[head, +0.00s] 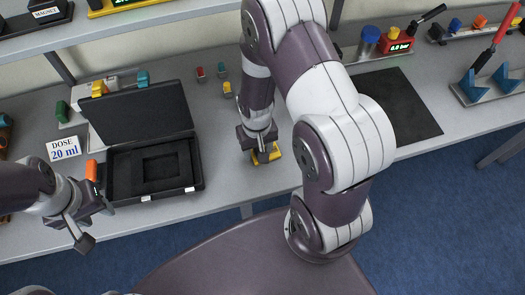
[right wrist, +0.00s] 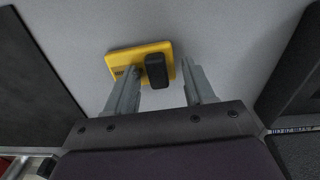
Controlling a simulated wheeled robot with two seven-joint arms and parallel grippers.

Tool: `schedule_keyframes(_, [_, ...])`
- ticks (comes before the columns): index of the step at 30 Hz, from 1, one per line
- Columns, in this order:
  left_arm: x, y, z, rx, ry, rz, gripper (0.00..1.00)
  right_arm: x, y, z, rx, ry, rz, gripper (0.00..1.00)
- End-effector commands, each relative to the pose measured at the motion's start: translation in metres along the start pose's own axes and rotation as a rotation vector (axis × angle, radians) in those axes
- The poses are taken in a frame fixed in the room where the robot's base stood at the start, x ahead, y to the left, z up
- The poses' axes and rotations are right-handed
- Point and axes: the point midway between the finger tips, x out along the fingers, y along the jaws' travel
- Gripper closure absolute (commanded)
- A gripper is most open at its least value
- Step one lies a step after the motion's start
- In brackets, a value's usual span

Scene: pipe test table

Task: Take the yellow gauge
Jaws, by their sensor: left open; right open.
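The yellow gauge (head: 274,154) lies on the grey table, right of the black case and mostly hidden under my right gripper (head: 264,152). In the right wrist view the gauge (right wrist: 140,56) is a yellow block with a black, rounded part (right wrist: 157,70) standing on it. My right gripper (right wrist: 160,80) is open, its two fingers on either side of the black part. Whether they touch it I cannot tell. My left gripper (head: 90,225) is open and empty at the lower left, in front of the table.
An open black case (head: 196,168) with a foam recess stands left of the gauge. A "DOSE 20 ml" sign (head: 63,148) and an orange item (head: 91,171) are beside it. Small coloured pieces (head: 222,70) lie behind. A dark mat (head: 400,105) and a red gauge (head: 397,41) are right.

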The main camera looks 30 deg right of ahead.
Motion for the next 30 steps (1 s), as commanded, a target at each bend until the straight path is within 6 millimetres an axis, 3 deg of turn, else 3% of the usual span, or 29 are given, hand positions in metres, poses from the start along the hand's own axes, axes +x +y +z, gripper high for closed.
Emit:
schedule_keyframes(2, [0.000,0.000,0.000,0.000,0.000,0.000,0.57,0.000,0.000,0.000,0.000,0.000,0.000,0.47])
schedule_keyframes(7, [0.000,0.000,0.000,0.000,0.000,0.000,0.57,0.000,0.000,0.000,0.000,0.000,0.000,0.99])
schedule_keyframes(19, [0.000,0.000,0.000,0.000,0.000,0.000,0.57,-0.005,0.000,-0.001,0.000,0.002,0.000,1.00])
schedule_keyframes(26, [0.002,0.000,0.000,0.000,0.000,0.000,0.57,-0.038,0.000,-0.002,0.000,0.007,-0.001,1.00])
schedule_keyframes(30, [0.004,0.000,0.000,0.000,0.000,0.000,0.57,-0.057,0.005,0.026,0.001,0.002,0.000,1.00])
